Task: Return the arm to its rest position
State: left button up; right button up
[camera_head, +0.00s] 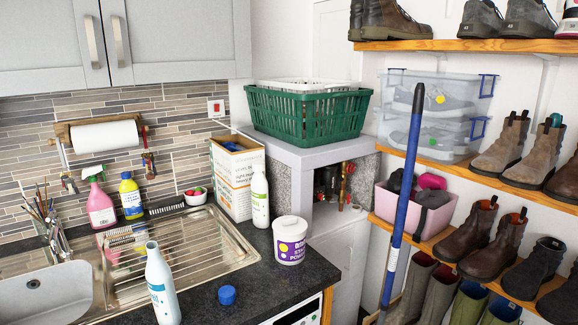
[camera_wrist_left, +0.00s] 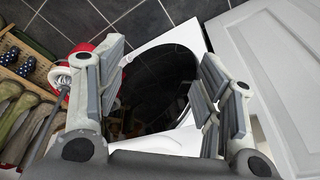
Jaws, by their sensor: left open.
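My left gripper (camera_wrist_left: 163,58) shows in the left wrist view with its two fingers spread wide apart and nothing between them. Beyond the fingers is a white appliance with a dark round door (camera_wrist_left: 160,85), apart from the fingers as far as I can tell. Neither arm shows in the head view, and my right gripper is in neither view.
In the head view, a white bottle (camera_head: 161,285), a blue cap (camera_head: 227,295) and a white tub (camera_head: 290,240) stand on the dark worktop (camera_head: 255,300). A blue pole (camera_head: 404,190) stands before the boot shelves. In the wrist view, a grey door (camera_wrist_left: 275,70) is close right; boots (camera_wrist_left: 22,120) are left.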

pick_arm(q)
jog(key=s+a+f+g, duration=0.1)
jog(key=s+f, duration=0.3)
jog(key=f, duration=0.5)
jog(key=s+f, duration=0.4)
jog(key=f, duration=0.5)
jog(key=s+a+f, duration=0.2)
jog(key=s+f, duration=0.6)
jog(key=s, duration=0.3)
jog(key=shift+s+a+f+g+b, duration=0.15)
jog(key=shift+s+f+g+b, duration=0.15)
jog(key=shift+f+g+b, duration=0.15)
